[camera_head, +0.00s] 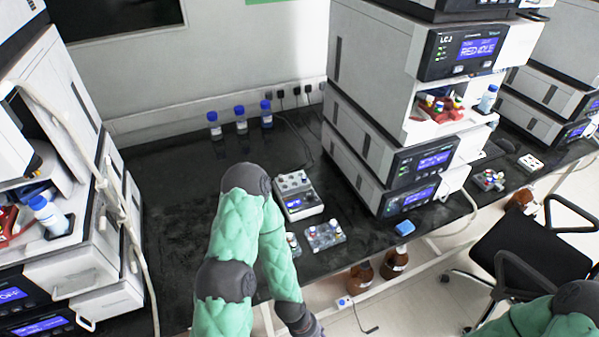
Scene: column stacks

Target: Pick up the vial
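A clear vial rack (325,237) with a few small capped vials stands near the front edge of the dark bench, right of my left arm. Another small piece with vials (292,244) is partly hidden behind that arm. I cannot tell which vial the task means. My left arm rises from the bottom, bends and comes down at the bench's front edge; its gripper is below the picture. Only part of my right arm shows at the bottom right, and its gripper is out of view.
A grey device (297,196) stands behind the rack. Instrument stacks rise at left (108,230) and right (375,100). Blue-capped bottles (241,122) stand at the wall.

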